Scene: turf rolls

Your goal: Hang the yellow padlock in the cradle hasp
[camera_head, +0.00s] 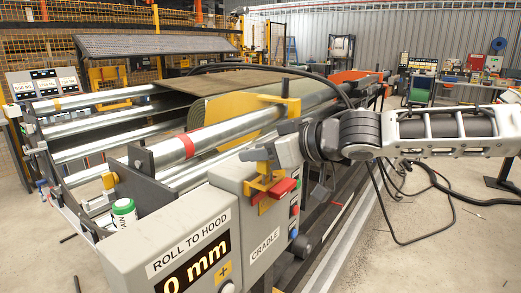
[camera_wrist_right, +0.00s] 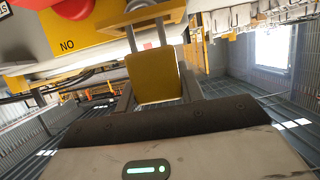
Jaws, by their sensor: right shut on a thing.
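The yellow padlock (camera_wrist_right: 158,78) is between the fingers of my right gripper (camera_wrist_right: 157,92) in the right wrist view, and the gripper is shut on it. Its metal shackle points up to a yellow plate (camera_wrist_right: 172,17), which looks like part of the hasp. The shackle overlaps the plate in this view; I cannot tell whether it passes through it. In the head view my right gripper (camera_head: 262,156) is at the front of the grey box marked CRADLE (camera_head: 264,244), close by the yellow hasp bracket (camera_head: 268,186). The padlock is mostly hidden there. My left gripper is not in view.
A red lever (camera_head: 284,188) sits right beside the hasp, with several buttons on the box's side. The grey ROLL TO HOOD panel (camera_head: 190,240) stands to the left, with a white and green canister (camera_head: 124,212) behind. Steel rollers and a turf roll (camera_head: 225,115) lie beyond.

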